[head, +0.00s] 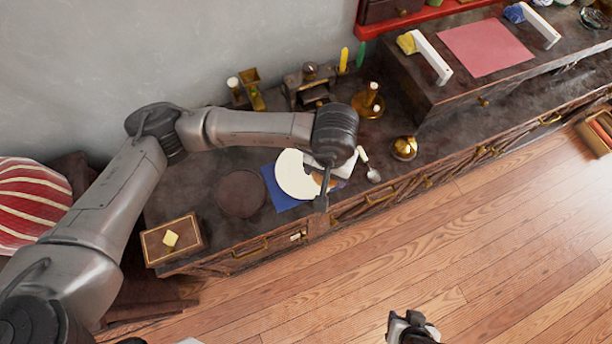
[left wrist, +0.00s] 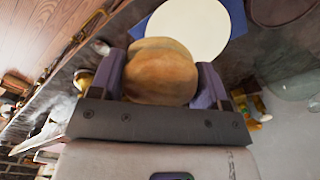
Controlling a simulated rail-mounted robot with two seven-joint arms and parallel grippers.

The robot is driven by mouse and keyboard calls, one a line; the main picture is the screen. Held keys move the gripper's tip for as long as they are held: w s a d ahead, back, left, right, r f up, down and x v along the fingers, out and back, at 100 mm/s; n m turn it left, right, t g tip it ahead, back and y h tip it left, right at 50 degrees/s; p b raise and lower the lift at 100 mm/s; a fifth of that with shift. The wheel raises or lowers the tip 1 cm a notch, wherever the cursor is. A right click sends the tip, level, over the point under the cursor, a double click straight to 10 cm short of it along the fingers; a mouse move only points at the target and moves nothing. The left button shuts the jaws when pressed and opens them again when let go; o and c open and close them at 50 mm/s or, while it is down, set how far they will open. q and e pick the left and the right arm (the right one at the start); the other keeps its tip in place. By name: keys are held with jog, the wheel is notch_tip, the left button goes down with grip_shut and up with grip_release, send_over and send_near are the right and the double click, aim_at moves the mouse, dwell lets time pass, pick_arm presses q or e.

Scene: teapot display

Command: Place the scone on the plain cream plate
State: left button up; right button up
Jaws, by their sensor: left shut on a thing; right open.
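The scone (left wrist: 160,72) is round and golden brown, gripped between the two fingers of my left gripper (left wrist: 160,80) in the left wrist view. In the head view my left gripper (head: 325,185) is over the right side of the plain cream plate (head: 290,178), and the scone is mostly hidden by the wrist. The plate lies on a blue cloth (head: 277,200). In the left wrist view the plate (left wrist: 185,22) shows just beyond the scone; I cannot tell whether they touch. My right gripper (head: 411,325) is open and empty, over the floor at the bottom.
A dark round mat (head: 241,194) lies left of the plate. A spoon (head: 373,174) and a brass knob-like object (head: 404,148) are to the right. Brass candle holders (head: 368,104) stand behind. A box with a yellow piece (head: 171,239) sits at the left front corner.

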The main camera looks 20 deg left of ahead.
aim_at(331, 184)
pick_arm(q)
jog(key=f, duration=0.1)
jog(key=d+f+b, duration=0.1)
jog(key=f, duration=0.2)
jog(key=shift+s+d, duration=0.3)
jog(key=shift+s, duration=0.05)
jog(key=w+a+f+b, duration=0.1)
jog(key=w+a+f, duration=0.1)
jog(key=a, duration=0.1)
jog(key=w+a+f+b, duration=0.1)
jog(key=w+a+f, duration=0.1)
jog(key=a, duration=0.1)
jog(key=w+a+f, duration=0.2)
jog(key=shift+w+a+f+b, duration=0.2)
jog(key=shift+a+f+b, duration=0.05)
jog(key=shift+a+b, duration=0.15)
jog(key=shift+f+b, duration=0.6)
jog(key=shift+f, duration=1.45)
pick_arm(e)
notch_tip(331, 184, down, 6)
jog(key=shift+w+r, duration=0.1)
jog(key=shift+w, duration=0.05)
pick_arm(q)
jog(key=shift+f, duration=0.1)
jog(key=o, duration=0.9)
pick_arm(e)
jog(key=shift+d, duration=0.15)
